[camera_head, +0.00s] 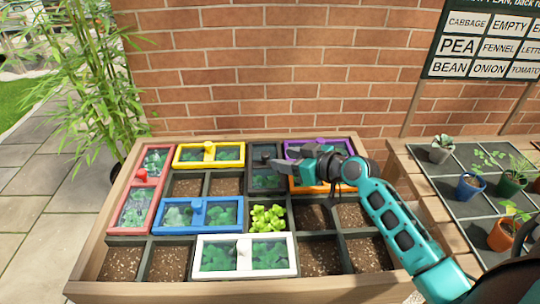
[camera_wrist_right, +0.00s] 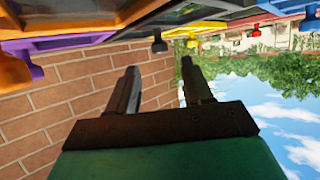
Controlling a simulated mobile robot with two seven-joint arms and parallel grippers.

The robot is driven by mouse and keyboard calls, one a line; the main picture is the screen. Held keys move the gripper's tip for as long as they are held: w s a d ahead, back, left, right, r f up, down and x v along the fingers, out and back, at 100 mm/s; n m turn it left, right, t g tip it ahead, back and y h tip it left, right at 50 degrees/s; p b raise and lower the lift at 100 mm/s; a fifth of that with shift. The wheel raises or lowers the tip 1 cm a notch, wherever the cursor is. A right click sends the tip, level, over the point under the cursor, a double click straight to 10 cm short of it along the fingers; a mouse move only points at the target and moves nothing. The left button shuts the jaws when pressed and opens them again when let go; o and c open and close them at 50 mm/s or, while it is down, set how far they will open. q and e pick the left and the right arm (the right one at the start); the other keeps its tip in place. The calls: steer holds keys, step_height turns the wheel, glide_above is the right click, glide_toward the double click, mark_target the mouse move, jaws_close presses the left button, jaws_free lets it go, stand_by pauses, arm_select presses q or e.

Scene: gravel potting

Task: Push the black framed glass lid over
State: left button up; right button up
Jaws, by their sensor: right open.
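The black framed glass lid (camera_head: 262,150) lies on the planter near its back middle, between the yellow and purple framed lids. A dark knob stands on its middle bar. My right gripper (camera_head: 288,156) reaches in from the right, its open fingers pointing left beside the black lid; the fingers hide part of its right side. I cannot tell whether they touch it. In the right wrist view the gripper (camera_wrist_right: 160,66) is open and empty, and the black lid (camera_wrist_right: 185,14) shows at the top. My left gripper is not in view.
Yellow (camera_head: 182,163), red (camera_head: 160,185), blue (camera_head: 198,228), white (camera_head: 245,273), purple (camera_head: 340,143) and orange (camera_head: 325,188) framed lids cover other cells. A leafy green plant (camera_head: 267,218) stands in front of the black lid. A brick wall (camera_head: 260,80) rises behind.

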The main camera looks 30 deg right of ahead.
mark_target(269, 156)
steer(key=x, duration=0.6)
steer(key=shift+w+a, duration=0.1)
steer(key=shift+w, duration=0.1)
jaws_close()
stand_by(0.5)
